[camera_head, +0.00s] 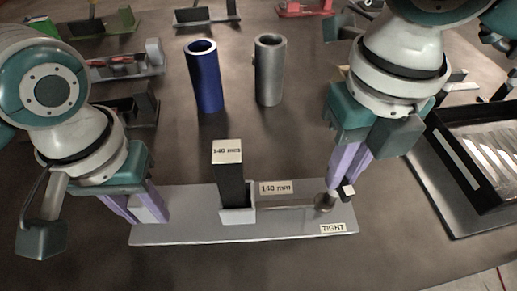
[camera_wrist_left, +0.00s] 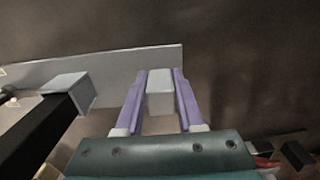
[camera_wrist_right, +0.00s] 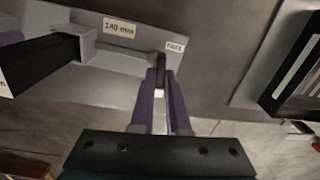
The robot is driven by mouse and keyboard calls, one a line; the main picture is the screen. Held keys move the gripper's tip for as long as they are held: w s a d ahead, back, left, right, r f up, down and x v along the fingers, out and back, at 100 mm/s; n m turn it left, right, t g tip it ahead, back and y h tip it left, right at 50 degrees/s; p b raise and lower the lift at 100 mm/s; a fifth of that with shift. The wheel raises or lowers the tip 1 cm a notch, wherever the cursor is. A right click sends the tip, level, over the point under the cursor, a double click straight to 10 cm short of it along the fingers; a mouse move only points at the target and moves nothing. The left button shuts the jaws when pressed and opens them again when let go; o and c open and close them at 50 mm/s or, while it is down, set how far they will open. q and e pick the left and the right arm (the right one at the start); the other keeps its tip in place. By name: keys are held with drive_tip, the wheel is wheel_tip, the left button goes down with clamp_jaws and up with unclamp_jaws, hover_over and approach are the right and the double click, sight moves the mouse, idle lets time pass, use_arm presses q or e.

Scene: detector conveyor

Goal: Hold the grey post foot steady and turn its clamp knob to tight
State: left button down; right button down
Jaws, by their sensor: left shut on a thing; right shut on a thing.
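The grey post foot (camera_head: 190,232) is a long flat plate lying on the table, with a socket holding an upright black post (camera_head: 231,186) labelled 140 mm. My left gripper (camera_head: 150,212) is shut on a pale grey block at the plate's left end; the block (camera_wrist_left: 160,92) shows between its fingers in the left wrist view. A thin rod runs right from the socket to the round clamp knob (camera_head: 323,203). My right gripper (camera_head: 341,188) is shut on the knob's black, white-ended bar (camera_wrist_right: 160,72). A TIGHT label (camera_head: 332,227) lies beside the knob. The fingers partly hide the knob.
A blue tube (camera_head: 204,76) and a grey tube (camera_head: 269,70) stand behind the foot. A black-walled tray (camera_head: 470,190) sits at the right, close to my right arm. Several fixtures line the back and left. The table in front of the plate is clear.

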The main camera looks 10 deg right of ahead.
drive_tip(key=shift+m, duration=0.8)
drive_tip(key=c, duration=0.9)
unclamp_jaws()
drive_tip(key=shift+r, duration=0.1)
wheel_tip(320, 180, up, 12)
use_arm(q)
drive_tip(key=shift+c, duration=2.2)
unclamp_jaws()
